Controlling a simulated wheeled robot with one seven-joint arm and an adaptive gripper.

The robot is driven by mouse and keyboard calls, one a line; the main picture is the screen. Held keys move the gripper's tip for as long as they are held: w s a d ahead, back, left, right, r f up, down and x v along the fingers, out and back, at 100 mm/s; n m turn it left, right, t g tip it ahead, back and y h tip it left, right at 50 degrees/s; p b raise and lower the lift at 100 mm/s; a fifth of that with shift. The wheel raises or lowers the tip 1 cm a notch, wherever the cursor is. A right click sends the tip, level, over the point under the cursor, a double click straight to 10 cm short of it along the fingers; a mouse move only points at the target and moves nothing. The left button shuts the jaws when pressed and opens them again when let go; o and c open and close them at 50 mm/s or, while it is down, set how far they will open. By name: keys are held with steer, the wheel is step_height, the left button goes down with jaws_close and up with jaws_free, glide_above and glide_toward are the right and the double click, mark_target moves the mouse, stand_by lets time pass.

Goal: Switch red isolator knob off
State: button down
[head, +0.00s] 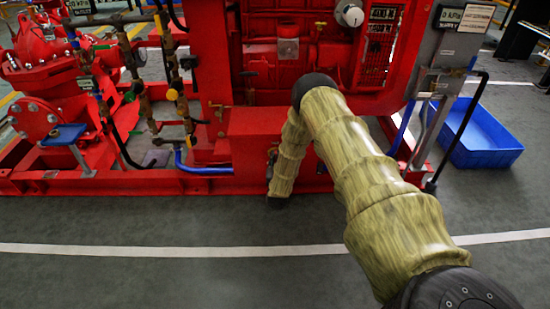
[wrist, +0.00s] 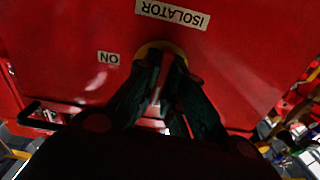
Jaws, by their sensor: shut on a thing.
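The isolator knob sits on a red panel in the wrist view, with a yellow ring (wrist: 151,48) around its base. My gripper (wrist: 166,66) is shut on the knob, its two dark fingers on either side, and they hide most of it. An upside-down ISOLATOR label (wrist: 172,13) is above the knob in the picture. An upside-down ON label (wrist: 108,58) is to its left. The knob's exact angle is hard to tell. In the head view my arm bends down in front of the red box (head: 250,132) on the pumpset, and the knob cannot be made out there.
The red pumpset base frame (head: 110,185) runs along the floor. A blue hose (head: 203,170) and brass pipework (head: 130,60) are to the left. A blue crate (head: 485,150) stands on the floor at right. The grey floor (head: 150,275) in front is clear.

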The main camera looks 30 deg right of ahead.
steer(key=shift+a+n, duration=0.1)
steer(key=shift+n, duration=0.2)
steer(key=c, duration=1.5)
jaws_free()
steer(key=shift+f, duration=0.1)
steer(key=shift+s, duration=0.1)
steer(key=v, duration=1.1)
steer(key=shift+s+a, duration=0.1)
steer(key=shift+s, duration=0.25)
steer(key=shift+a, duration=0.1)
